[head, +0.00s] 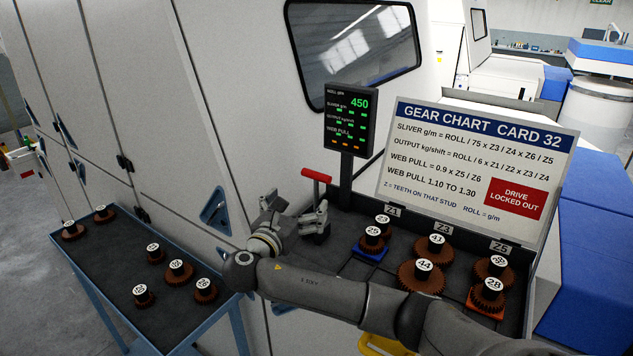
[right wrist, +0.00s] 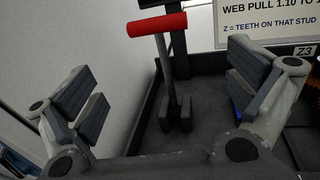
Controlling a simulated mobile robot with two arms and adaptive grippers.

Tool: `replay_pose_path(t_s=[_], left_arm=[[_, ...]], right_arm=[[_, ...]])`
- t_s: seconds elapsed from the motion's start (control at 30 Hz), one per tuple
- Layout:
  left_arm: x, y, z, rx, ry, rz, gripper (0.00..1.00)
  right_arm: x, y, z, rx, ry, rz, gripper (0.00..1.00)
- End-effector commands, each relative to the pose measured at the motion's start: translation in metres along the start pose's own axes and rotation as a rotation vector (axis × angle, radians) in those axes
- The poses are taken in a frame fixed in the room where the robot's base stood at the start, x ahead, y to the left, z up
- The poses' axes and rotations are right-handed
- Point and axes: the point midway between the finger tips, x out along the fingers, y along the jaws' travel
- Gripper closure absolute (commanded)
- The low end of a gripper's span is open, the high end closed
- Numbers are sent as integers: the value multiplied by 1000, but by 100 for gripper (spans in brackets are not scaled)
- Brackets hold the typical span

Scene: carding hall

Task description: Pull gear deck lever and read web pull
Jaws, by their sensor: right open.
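The gear deck lever has a red crossbar handle (head: 316,175) on a grey stem and stands at the left end of the dark gear deck (head: 352,214). In the right wrist view the red handle (right wrist: 157,25) and its upright stem show between my fingers, beyond them and not touched. My right gripper (head: 293,214) is open and empty, just in front of the lever. A display (head: 349,118) on a post shows 450 for roll; its smaller green figures and the web pull line are too small to read. My left gripper is out of view.
A gear chart board (head: 477,165) with a red "drive locked out" sign stands behind several numbered gears, including 44 (head: 424,279). A blue-framed side table (head: 115,262) at left holds several loose gears. A tall white machine wall rises behind the lever.

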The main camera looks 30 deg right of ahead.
Motion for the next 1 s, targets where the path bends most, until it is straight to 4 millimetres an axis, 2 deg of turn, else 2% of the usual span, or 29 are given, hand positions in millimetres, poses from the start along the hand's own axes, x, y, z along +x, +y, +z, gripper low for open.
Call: replay_pose_path(t_s=[0.17,0.27,0.4,0.6,0.8,1.0], left_arm=[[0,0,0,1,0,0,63],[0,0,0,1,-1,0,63],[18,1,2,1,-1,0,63],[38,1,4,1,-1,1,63],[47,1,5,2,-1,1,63],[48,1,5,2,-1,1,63]], right_arm=[[15,0,4,-15,-14,-7,0],[32,-1,5,-14,-13,-8,0],[62,-1,0,-11,-13,-8,0],[90,-1,0,-10,-11,-6,0],[106,0,2,-10,-10,-4,0],[110,0,4,-10,-9,-3,0]])
